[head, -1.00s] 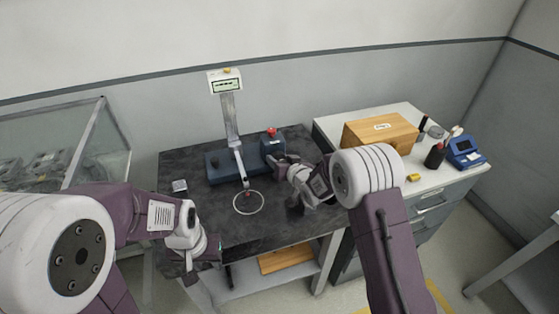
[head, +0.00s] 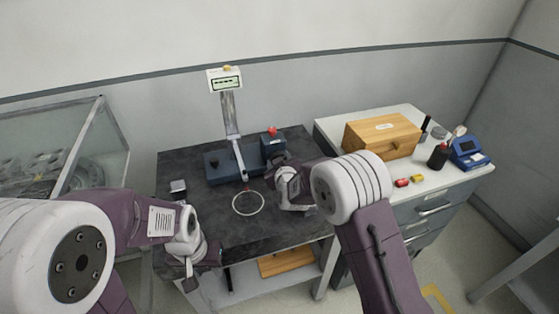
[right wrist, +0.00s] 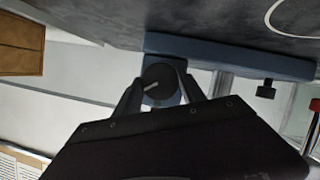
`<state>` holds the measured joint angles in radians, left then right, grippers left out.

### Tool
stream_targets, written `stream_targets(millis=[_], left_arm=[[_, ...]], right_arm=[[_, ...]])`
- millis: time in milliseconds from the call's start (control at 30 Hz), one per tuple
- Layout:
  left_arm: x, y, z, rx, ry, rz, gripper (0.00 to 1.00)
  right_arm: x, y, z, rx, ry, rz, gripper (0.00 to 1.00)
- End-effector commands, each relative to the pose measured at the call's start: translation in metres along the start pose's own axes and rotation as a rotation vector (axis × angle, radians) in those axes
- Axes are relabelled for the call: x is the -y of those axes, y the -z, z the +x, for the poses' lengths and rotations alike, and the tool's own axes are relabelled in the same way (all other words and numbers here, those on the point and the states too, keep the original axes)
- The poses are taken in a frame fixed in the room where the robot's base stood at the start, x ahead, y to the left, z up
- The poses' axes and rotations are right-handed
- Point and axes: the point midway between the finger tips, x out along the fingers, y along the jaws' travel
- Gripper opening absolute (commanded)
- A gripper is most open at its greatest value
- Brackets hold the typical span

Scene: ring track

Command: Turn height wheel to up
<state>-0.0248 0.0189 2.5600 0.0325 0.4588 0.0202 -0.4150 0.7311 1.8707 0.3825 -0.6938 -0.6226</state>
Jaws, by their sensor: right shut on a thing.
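The height wheel (right wrist: 158,85) is a dark round knob with a pale pointer line, seen in the right wrist view. My right gripper (right wrist: 160,88) is shut on it, with one finger on each side. In the head view the right gripper (head: 276,161) is at the front of the blue block (head: 273,146) and hides the wheel. The block has a red button (head: 272,132) on top and stands on the instrument's blue base (head: 218,168). My left gripper (head: 200,270) hangs at the table's front left, its fingers apart, holding nothing visible.
The instrument's column carries a display (head: 225,80). A pale ring (head: 248,202) lies on the dark table (head: 220,225). A small metal block (head: 178,187) sits at left. The cabinet at right holds a wooden box (head: 382,136), a dark bottle (head: 438,156) and a blue device (head: 468,152).

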Motion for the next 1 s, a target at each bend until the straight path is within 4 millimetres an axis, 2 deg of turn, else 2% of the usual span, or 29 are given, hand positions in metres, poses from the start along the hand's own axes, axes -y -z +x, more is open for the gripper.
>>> stream_targets(millis=[200, 367, 567, 800, 1000], left_arm=[[0.000, 0.002, -0.014, 0.000, 0.000, 0.000, 0.36], [0.000, 0.001, -0.012, 0.000, 0.000, 0.000, 0.36], [0.000, -0.001, 0.012, 0.000, 0.000, 0.000, 0.36], [0.001, -0.006, 0.056, 0.000, 0.000, 0.000, 0.36], [0.002, -0.009, 0.083, 0.000, 0.000, 0.000, 0.36]], right_arm=[[0.002, 0.003, -0.001, -0.001, -0.076, -0.189, 0.07], [0.004, 0.000, 0.000, -0.002, -0.135, -0.329, 0.07], [0.007, -0.005, 0.003, -0.006, -0.207, -0.497, 0.07], [0.009, -0.008, 0.004, -0.007, -0.279, -0.666, 0.07], [0.008, -0.007, 0.003, -0.005, -0.319, -0.767, 0.07]])
